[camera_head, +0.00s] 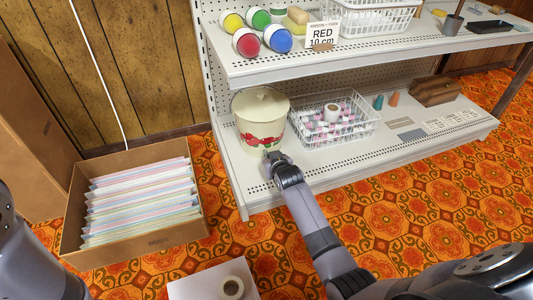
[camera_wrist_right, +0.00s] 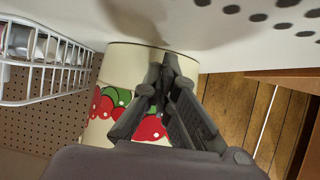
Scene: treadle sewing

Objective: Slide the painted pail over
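The painted pail (camera_head: 262,122) is cream with red flowers and green leaves and has a lid. It stands upright at the left end of the lower shelf. My right gripper (camera_head: 270,156) is low in front of the pail, close to its base. In the right wrist view the pail (camera_wrist_right: 112,75) is right behind the fingers, and the gripper (camera_wrist_right: 166,68) has its fingertips together with nothing seen between them. I cannot tell whether the tips touch the pail. Only part of my left arm shows at the left edge; its gripper is out of view.
A white wire basket (camera_head: 352,136) with pink-and-white items stands just right of the pail; it also shows in the right wrist view (camera_wrist_right: 40,58). The upper shelf (camera_head: 262,72) overhangs behind. A carton of fabric (camera_head: 150,240) sits on the floor at left. Bare shelf lies before the basket.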

